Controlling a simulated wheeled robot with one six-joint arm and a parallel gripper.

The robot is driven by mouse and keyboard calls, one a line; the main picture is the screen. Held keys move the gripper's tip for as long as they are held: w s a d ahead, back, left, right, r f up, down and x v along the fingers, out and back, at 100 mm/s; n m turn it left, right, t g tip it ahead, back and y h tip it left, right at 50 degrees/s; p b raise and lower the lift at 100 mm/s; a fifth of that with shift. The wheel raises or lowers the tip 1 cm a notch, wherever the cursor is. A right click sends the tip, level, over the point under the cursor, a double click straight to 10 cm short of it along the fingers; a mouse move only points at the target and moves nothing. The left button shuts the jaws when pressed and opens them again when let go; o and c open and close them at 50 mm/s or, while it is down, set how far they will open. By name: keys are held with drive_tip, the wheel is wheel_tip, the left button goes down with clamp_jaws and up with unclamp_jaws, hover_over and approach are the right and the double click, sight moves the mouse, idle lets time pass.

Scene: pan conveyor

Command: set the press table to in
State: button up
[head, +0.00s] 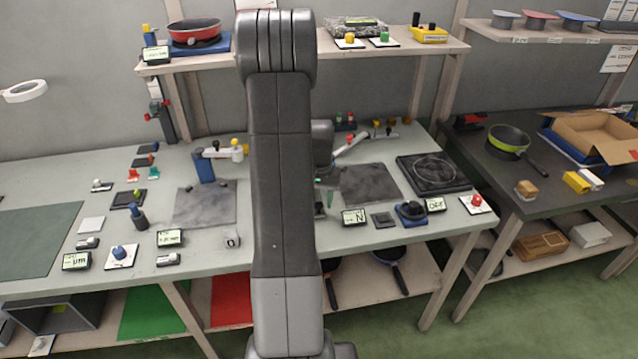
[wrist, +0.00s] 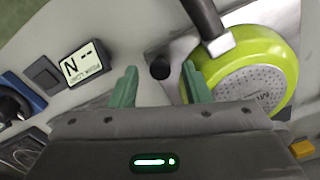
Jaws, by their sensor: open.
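My gripper (wrist: 160,84) has two green fingers, spread open. A dark round knob (wrist: 160,67) shows between and beyond the fingertips, apart from them as far as I can tell. A lime-green pan (wrist: 268,85) with its grey base facing the camera is close beside the right finger, on or over a grey plate (wrist: 172,52). In the head view, my arm hides the pan and most of my gripper; a green fingertip (head: 330,197) shows beside the arm. I cannot tell which part is the press table or how it is set.
A display marked N (head: 354,217), a square switch (head: 383,220), a blue-based dial (head: 411,212), an OFF display (head: 435,205) and a red button (head: 477,201) line the bench front. A grey mat (head: 370,185) and a black hotplate (head: 433,174) lie behind. A shelf (head: 300,61) spans above.

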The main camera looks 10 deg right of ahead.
wheel_tip(320, 180, up, 13)
drive_tip(key=b, duration=0.1)
idle(0.3)
drive_tip(key=shift+s, duration=0.1)
drive_tip(key=shift+s+a+f+t+h, duration=0.8)
drive_tip(key=shift+s+a+t, duration=0.3)
drive_tip(key=shift+s+t, duration=1.35)
drive_tip(key=shift+g, duration=0.35)
drive_tip(key=x, duration=1.3)
drive_tip(key=shift+s, duration=0.1)
clamp_jaws()
